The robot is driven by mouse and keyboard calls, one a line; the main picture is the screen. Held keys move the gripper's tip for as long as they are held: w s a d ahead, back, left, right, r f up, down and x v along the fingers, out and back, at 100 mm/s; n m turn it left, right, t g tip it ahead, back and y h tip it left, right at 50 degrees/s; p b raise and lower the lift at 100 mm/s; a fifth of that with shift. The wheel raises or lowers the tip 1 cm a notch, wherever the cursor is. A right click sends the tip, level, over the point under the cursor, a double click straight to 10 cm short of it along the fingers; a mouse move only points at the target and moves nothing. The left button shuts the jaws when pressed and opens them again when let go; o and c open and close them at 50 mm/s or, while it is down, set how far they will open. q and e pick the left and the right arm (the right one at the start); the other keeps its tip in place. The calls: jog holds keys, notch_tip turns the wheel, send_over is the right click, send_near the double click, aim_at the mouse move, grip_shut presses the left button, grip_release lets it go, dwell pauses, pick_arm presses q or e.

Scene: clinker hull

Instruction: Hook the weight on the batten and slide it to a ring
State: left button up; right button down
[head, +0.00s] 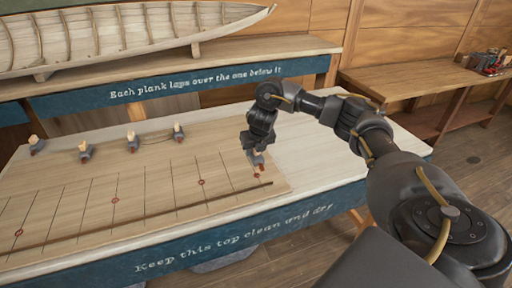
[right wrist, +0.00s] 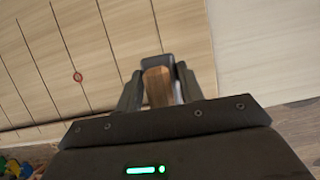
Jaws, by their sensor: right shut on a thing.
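My right gripper (head: 257,152) is over the right part of the drawing board and is shut on a weight (head: 259,161). In the right wrist view the weight's wooden part (right wrist: 158,84) sits between the fingers, with its dark grey body beyond. The dark batten (head: 150,223) lies along the front of the board, its right end just in front of the held weight. I cannot tell whether the weight touches the batten. Red rings mark the lines: one at the middle right (head: 201,182), one at the centre (head: 115,200), one at the left (head: 18,232). My left gripper is out of view.
Several other weights, one of them at the left (head: 36,146), stand in a row at the back of the board (head: 60,185). A planked hull (head: 130,35) rests on a shelf behind. The white tabletop (head: 330,155) right of the board is clear.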

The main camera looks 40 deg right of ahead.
jog(key=shift+d+r, duration=0.1)
jog(key=shift+d, duration=0.15)
notch_tip(320, 180, down, 8)
jog(key=b, duration=0.7)
jog(key=shift+w+r+b, duration=0.1)
jog(key=shift+r+b, duration=0.1)
jog(key=shift+b, duration=0.2)
jog(key=shift+r, duration=0.1)
jog(key=shift+f, duration=0.55)
dwell(0.5)
jog(key=shift+w, duration=0.15)
dwell(0.5)
jog(key=shift+w+d+b, duration=0.3)
jog(key=shift+w+b, duration=0.35)
jog(key=shift+w, duration=0.25)
jog(key=shift+w+d+b, duration=0.25)
jog(key=shift+w+b, duration=0.05)
jog(key=shift+w, duration=0.35)
jog(key=shift+w+d+b, duration=0.2)
jog(key=shift+w+b, duration=0.05)
jog(key=shift+w, duration=0.35)
jog(key=shift+w+d+b, duration=0.25)
jog(key=shift+w+b, duration=0.05)
jog(key=shift+w, duration=0.35)
